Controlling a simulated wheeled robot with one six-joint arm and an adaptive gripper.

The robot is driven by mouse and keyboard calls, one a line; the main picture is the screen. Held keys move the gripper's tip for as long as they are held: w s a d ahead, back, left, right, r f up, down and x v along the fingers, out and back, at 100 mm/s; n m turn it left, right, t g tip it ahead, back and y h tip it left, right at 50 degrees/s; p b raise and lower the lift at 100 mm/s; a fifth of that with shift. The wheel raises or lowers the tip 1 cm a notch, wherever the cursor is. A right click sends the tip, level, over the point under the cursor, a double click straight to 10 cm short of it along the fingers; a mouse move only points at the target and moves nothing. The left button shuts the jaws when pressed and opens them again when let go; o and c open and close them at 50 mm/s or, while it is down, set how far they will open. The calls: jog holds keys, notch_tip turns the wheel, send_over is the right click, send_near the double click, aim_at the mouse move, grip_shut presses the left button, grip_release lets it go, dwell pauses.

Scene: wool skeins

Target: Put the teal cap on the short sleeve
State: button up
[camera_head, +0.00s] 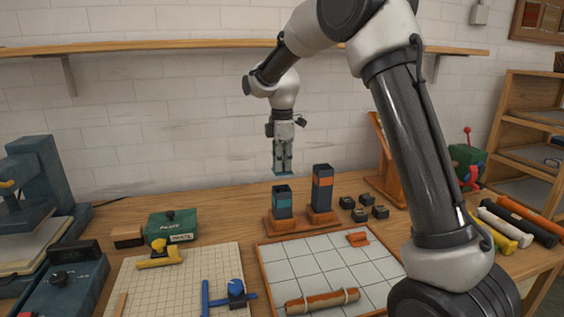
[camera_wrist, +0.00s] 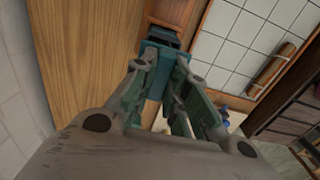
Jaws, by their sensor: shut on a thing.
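My gripper (camera_head: 283,160) points down and is shut on the teal cap (camera_head: 284,173). The cap hangs just above the short sleeve (camera_head: 282,204), with a visible gap. The short sleeve is dark with a teal band and stands upright on a wooden base. The taller sleeve (camera_head: 322,190), with an orange band, stands to its right. In the wrist view, the teal cap (camera_wrist: 156,78) shows between the fingers of my gripper (camera_wrist: 164,82). Beyond it the dark short sleeve (camera_wrist: 166,32) is partly covered by the cap.
Several small dark blocks (camera_head: 361,214) lie right of the sleeves. A tiled tray (camera_head: 300,262) in front holds an orange piece (camera_head: 358,239) and a tied roll (camera_head: 322,301). A green box (camera_head: 172,226) stands left. A wall shelf (camera_head: 150,47) runs behind my arm.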

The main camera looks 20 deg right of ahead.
jog(key=shift+f, duration=2.65)
jog(key=shift+f, duration=0.15)
jog(key=o, duration=0.9)
jog(key=shift+c, duration=0.2)
jog(key=shift+o, duration=0.3)
jog(key=o, duration=0.4)
jog(key=shift+r, duration=3.5)
